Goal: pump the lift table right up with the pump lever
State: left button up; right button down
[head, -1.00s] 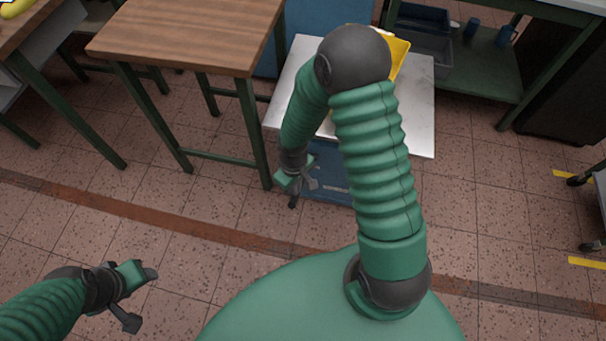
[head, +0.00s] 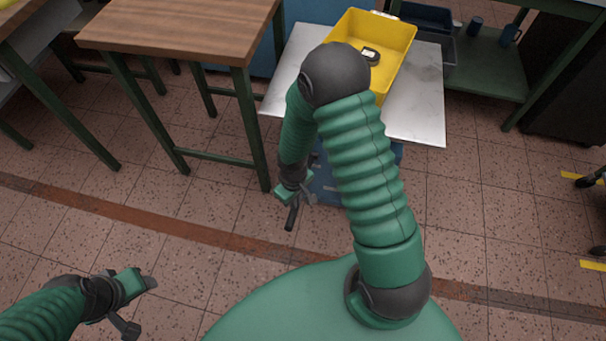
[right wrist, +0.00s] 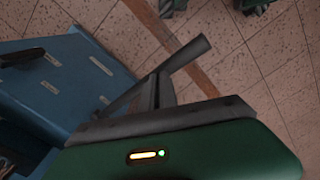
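The lift table has a pale metal top (head: 420,105) and a blue base (head: 325,188), partly hidden behind my right arm. The dark pump lever (head: 291,217) sticks out below my right gripper (head: 288,193), on the table's near left side. In the right wrist view the lever's thick dark grip (right wrist: 188,55) runs between my fingers (right wrist: 160,95), with its thinner rod beside the blue base (right wrist: 65,75). My right gripper looks shut around the lever. My left gripper (head: 138,302) is empty, fingers apart, low at the left.
A yellow crate (head: 398,35) with a small dark item stands on the lift top. A wooden table (head: 180,25) with green legs is close to its left. A green shelf bench (head: 490,75) with containers stands behind right. The tiled floor in front is clear.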

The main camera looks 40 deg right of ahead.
jog(key=f+b, duration=0.1)
jog(key=f, duration=0.2)
jog(key=a+f+b, duration=0.1)
jog(key=shift+s+f+b, duration=0.3)
jog(key=shift+b, duration=0.05)
jog(key=shift+s+a+f, duration=0.15)
jog(key=shift+f, duration=0.05)
jog(key=shift+a+f+b, duration=0.1)
jog(key=shift+f+b, duration=0.45)
jog(key=shift+f, duration=0.4)
notch_tip(320, 180, up, 13)
jog(key=p, duration=1.3)
send_over(294, 212)
jog(key=w+d, duration=0.2)
jog(key=shift+w+d+f, duration=0.1)
jog(key=shift+w, duration=0.05)
